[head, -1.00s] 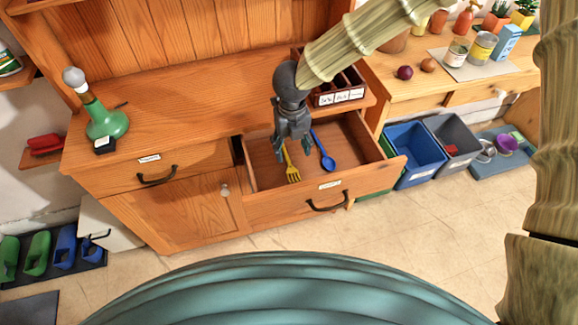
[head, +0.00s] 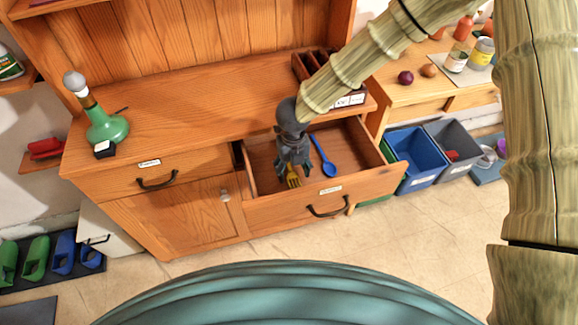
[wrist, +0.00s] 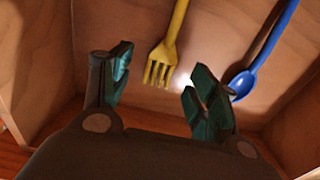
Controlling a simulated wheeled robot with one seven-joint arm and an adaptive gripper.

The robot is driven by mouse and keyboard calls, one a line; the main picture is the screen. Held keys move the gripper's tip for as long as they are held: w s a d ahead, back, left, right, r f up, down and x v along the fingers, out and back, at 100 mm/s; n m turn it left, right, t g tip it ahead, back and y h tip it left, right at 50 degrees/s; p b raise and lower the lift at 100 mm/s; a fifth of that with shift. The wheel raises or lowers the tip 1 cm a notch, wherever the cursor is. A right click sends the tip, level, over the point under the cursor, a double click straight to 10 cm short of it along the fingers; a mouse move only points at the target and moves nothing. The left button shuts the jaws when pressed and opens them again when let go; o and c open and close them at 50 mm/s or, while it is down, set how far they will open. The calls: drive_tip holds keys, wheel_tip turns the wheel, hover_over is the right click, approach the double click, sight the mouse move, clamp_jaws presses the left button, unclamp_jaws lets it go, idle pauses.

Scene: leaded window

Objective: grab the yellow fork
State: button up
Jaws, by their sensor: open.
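The yellow fork (head: 293,178) lies in the open drawer (head: 352,148). My gripper (head: 292,172) is over the drawer, pointing down. In the wrist view its two fingers (wrist: 158,84) stand apart with nothing held; the fork's tines lie between and beyond the fingertips. I cannot tell the height left above the fork.
A blue spoon (head: 323,158) lies in the same drawer, right of the fork; it also shows in the wrist view (wrist: 247,78). The drawer front (head: 300,207) and side walls surround the space. A dark wooden organizer (head: 318,66) stands on the cabinet top behind.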

sight(293, 178)
drive_tip(key=f, duration=0.3)
drive_tip(key=shift+w+f, duration=0.2)
drive_tip(key=c, duration=0.9)
drive_tip(key=shift+o, duration=0.2)
